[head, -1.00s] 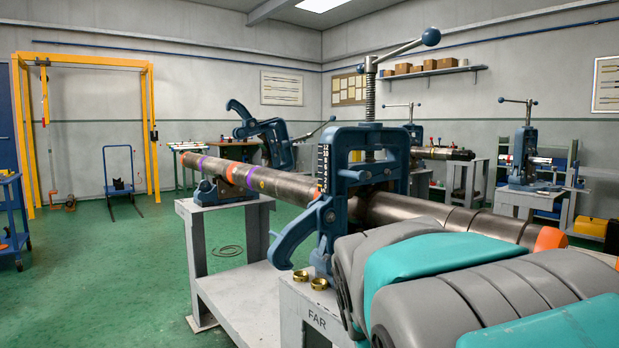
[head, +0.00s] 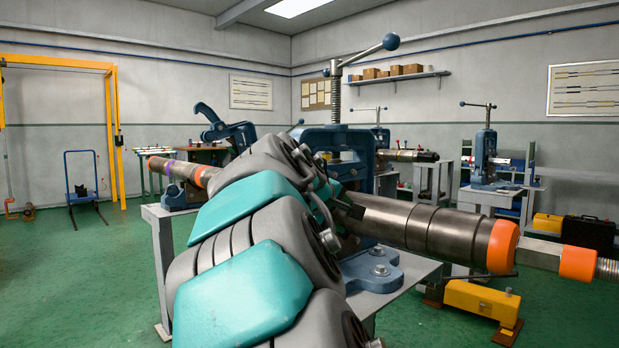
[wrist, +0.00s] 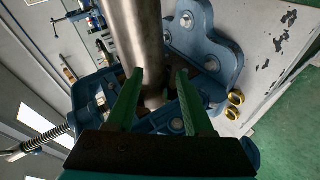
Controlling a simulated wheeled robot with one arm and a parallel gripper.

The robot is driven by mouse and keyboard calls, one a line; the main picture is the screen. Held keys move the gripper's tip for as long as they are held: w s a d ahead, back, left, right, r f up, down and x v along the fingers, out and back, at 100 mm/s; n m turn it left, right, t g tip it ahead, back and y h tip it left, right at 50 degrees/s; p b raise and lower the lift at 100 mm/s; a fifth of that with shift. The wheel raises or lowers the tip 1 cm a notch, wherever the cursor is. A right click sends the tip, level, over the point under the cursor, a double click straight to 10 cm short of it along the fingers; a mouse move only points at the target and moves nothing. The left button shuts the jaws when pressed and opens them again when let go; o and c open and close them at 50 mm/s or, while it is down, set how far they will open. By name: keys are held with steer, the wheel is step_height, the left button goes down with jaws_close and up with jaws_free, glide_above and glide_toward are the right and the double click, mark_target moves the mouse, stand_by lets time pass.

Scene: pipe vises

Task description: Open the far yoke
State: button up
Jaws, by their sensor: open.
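The far yoke (head: 345,138) is a blue frame standing upright over the dark steel pipe (head: 420,222) in the head view. Its screw (head: 336,98) rises from the top to a bar with a blue ball handle (head: 390,42). My arm hides its left side and lower part. In the wrist view the pipe (wrist: 134,35) runs down from the top, with blue vise parts (wrist: 88,95) around and below it. My gripper (wrist: 158,73) is open, its two green fingers apart. They point at the pipe and vise, with nothing seen gripped; contact cannot be told.
The blue vise base (head: 385,270) is bolted to a grey bench. Another blue vise, tilted open (head: 225,125), stands farther back. A yellow stand (head: 482,302) is on the right floor.

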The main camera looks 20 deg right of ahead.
steer(key=w+a+r+n+t+h, duration=0.2)
steer(key=w+a+r+n+t, duration=0.25)
steer(key=w+r, duration=0.4)
steer(key=shift+g, duration=0.45)
steer(key=x, duration=0.5)
steer(key=w+a+x, duration=0.1)
steer(key=x, duration=0.1)
steer(key=shift+w+d+f, duration=0.2)
steer(key=shift+d+f, duration=0.05)
steer(key=shift+f, duration=0.05)
jaws_close()
stand_by(0.4)
